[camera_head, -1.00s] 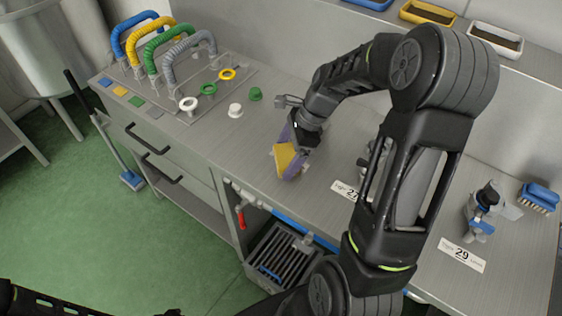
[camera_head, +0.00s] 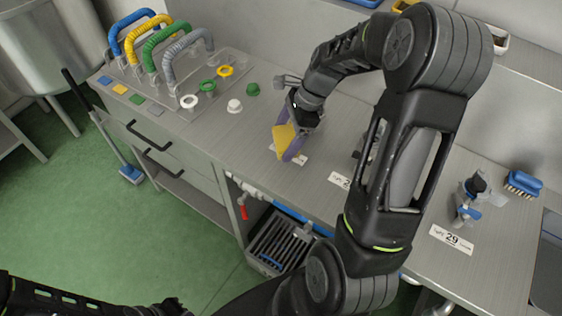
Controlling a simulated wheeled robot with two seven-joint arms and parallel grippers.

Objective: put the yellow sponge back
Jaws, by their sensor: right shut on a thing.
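The yellow sponge (camera_head: 284,139) has a purple side and is in my right gripper (camera_head: 297,122) above the grey counter, right of the green and white caps. The right gripper is shut on it, and its fingers are partly hidden by the sponge and the wrist. A white label on the counter (camera_head: 232,140) shows partly just under the sponge. My left gripper is not clearly visible; only dark parts of my left arm show at the bottom left.
Hoses in several colours (camera_head: 168,50) stand on a plate at the back left. A white cap (camera_head: 235,106) and a green cap (camera_head: 253,89) lie nearby. A spray bottle (camera_head: 470,197) and a blue brush (camera_head: 523,184) stand at the right. A label reading 29 (camera_head: 452,240) lies in front.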

